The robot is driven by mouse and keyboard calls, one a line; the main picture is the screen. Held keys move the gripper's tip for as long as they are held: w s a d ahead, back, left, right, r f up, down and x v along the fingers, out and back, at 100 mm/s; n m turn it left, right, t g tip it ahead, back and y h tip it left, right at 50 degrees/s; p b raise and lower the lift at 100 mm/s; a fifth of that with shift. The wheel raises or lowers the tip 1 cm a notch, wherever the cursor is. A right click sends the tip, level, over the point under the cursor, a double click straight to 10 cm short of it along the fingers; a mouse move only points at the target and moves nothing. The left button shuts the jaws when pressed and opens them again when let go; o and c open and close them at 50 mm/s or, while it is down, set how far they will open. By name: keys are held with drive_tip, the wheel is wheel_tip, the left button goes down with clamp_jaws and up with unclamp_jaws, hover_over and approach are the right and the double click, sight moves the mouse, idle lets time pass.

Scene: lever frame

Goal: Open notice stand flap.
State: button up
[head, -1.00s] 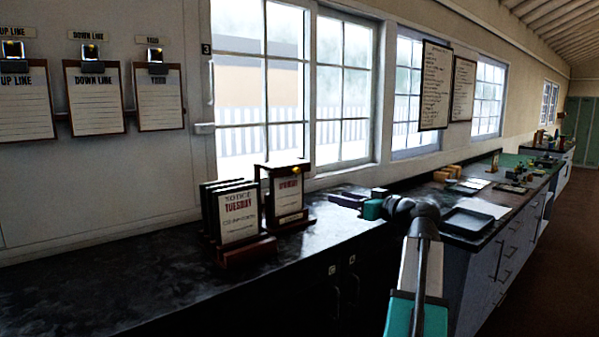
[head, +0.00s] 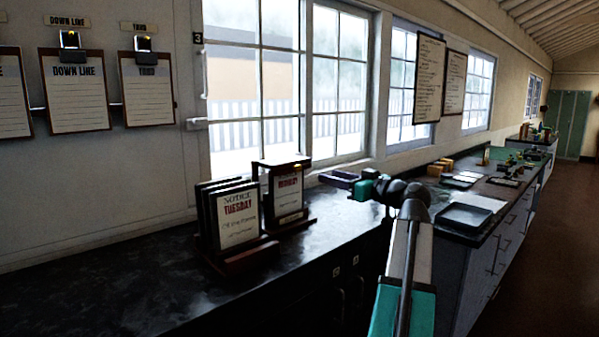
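A framed notice stand (head: 289,190) with a white card stands on the dark counter below the window. A dark flap or bar (head: 281,162) lies across its top, with a small brass spot at its right end. Whether the flap is fully down is too small to tell. In front and left, a wooden rack (head: 238,222) holds several upright notice cards, the front one reading "NOTICE TUESDAY".
The dark counter (head: 130,290) is clear at the left and front. Clipboards (head: 75,90) hang on the left wall. A black tray (head: 464,217) and small items lie on the counter further right. The window (head: 255,80) is behind the stand.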

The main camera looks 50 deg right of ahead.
drive_tip(key=shift+d, duration=0.1)
drive_tip(key=p, duration=0.3)
approach(299, 168)
drive_tip(key=w, duration=0.8)
drive_tip(key=shift+d, duration=0.35)
